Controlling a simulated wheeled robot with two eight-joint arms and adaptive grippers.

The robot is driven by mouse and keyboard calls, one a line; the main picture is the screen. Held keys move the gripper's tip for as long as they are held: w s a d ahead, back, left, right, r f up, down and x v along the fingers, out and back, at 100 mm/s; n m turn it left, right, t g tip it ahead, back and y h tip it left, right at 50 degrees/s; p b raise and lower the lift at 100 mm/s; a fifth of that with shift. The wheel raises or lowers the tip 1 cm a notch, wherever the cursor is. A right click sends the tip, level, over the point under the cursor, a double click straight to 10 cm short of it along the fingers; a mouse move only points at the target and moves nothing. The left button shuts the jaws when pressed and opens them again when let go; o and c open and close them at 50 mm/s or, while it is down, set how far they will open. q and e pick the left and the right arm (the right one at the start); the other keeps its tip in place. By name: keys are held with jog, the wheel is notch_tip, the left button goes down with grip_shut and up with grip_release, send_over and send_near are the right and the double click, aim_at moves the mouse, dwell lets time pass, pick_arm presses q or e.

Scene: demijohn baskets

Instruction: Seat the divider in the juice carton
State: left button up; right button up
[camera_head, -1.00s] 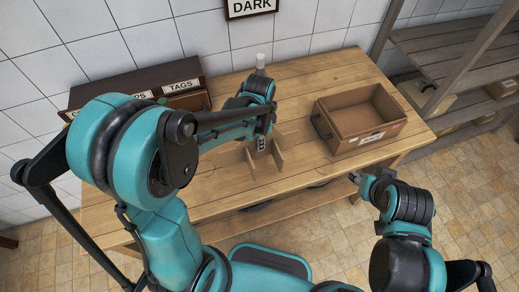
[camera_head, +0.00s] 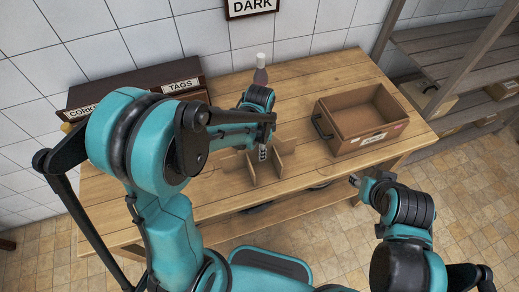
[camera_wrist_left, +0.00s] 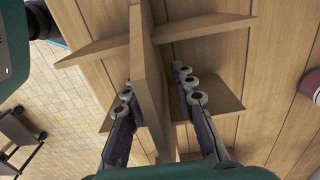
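The divider (camera_head: 252,168), crossed thin wooden panels, is upright over the table in front of my left arm. My left gripper (camera_head: 264,153) is at its middle. Whether the divider is clear of the tabletop is hard to tell. The juice carton (camera_head: 345,140), an open brown box with a white label and a dark side handle, stands empty to the right. My right gripper (camera_head: 355,180) is by the table's front edge, too small to judge.
The wooden table (camera_head: 310,75) has free room between divider and carton. A bottle with a pale cap (camera_head: 261,70) stands behind my left gripper. A dark labelled organiser (camera_head: 150,90) is at the back left. Shelves (camera_head: 455,60) stand to the right.

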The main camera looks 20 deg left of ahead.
pick_arm(q)
jog(key=shift+r, duration=0.1)
notch_tip(320, 180, up, 8)
jog(key=p, duration=0.2)
jog(key=shift+s+p, duration=0.3)
jog(key=shift+p, duration=0.05)
dwell(0.3)
